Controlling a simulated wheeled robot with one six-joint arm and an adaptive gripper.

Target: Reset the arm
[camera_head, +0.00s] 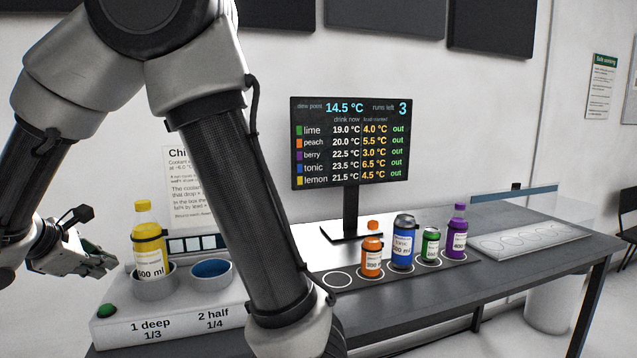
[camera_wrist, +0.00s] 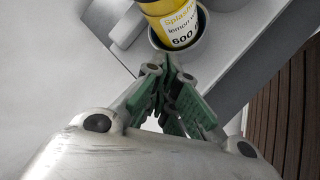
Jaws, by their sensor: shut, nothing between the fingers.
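My gripper (camera_head: 108,264) is at the left in the head view, just left of the white two-well box (camera_head: 165,312). In the wrist view my gripper (camera_wrist: 165,75) has its green-padded fingers shut with nothing between them. A yellow lemon bottle (camera_head: 149,250) stands upright in the box's left well, marked "1 deep 1/3". It also shows in the wrist view (camera_wrist: 175,22), just beyond the fingertips and apart from them as far as I can tell. The blue-lined right well (camera_head: 211,268), marked "2 half 1/4", looks empty. My arm crosses the middle of the head view and hides part of the table.
An orange bottle (camera_head: 372,258), blue can (camera_head: 402,243), green can (camera_head: 431,245) and purple bottle (camera_head: 457,232) stand on a dark strip with an empty ring at its left. Behind stands a screen (camera_head: 352,143). A green button (camera_head: 107,310) sits on the box's left corner. A clear-walled tray (camera_head: 530,240) is at right.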

